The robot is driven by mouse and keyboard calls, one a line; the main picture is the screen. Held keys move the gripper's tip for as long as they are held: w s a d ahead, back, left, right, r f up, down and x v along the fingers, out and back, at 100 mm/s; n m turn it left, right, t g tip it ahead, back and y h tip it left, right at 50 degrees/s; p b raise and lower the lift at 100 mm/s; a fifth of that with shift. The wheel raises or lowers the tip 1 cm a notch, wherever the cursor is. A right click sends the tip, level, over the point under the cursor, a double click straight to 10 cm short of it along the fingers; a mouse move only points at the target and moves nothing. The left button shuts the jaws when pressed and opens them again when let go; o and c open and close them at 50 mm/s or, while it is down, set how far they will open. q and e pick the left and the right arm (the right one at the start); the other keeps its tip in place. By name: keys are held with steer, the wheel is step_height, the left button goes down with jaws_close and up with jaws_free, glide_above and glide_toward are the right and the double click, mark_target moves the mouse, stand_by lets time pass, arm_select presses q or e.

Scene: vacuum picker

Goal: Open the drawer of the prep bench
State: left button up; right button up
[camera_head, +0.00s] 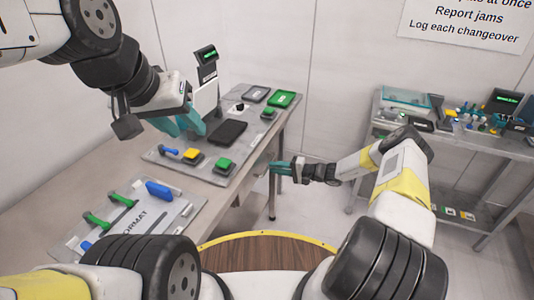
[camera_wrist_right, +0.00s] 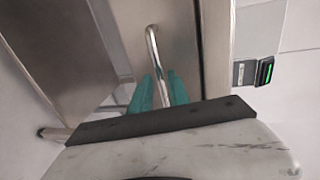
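The prep bench (camera_head: 60,211) runs along the left in the head view, with items on its top. In the right wrist view a chrome bar handle (camera_wrist_right: 153,45) stands off the bench's grey metal drawer front (camera_wrist_right: 184,40). My right gripper (camera_head: 283,167) is at the bench's right side, below the top. In the right wrist view its teal fingers (camera_wrist_right: 160,85) lie close on both sides of the bar and look shut on it. My drawer view shows no clear gap at the front. My left gripper (camera_head: 183,122) hangs over the bench top, its teal fingers apart and empty.
A mat (camera_head: 170,222) with green handles lies nearer. A second loaded bench (camera_head: 480,143) stands at the right. Floor between the benches is clear.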

steer(key=shift+x, duration=1.8)
jaws_close()
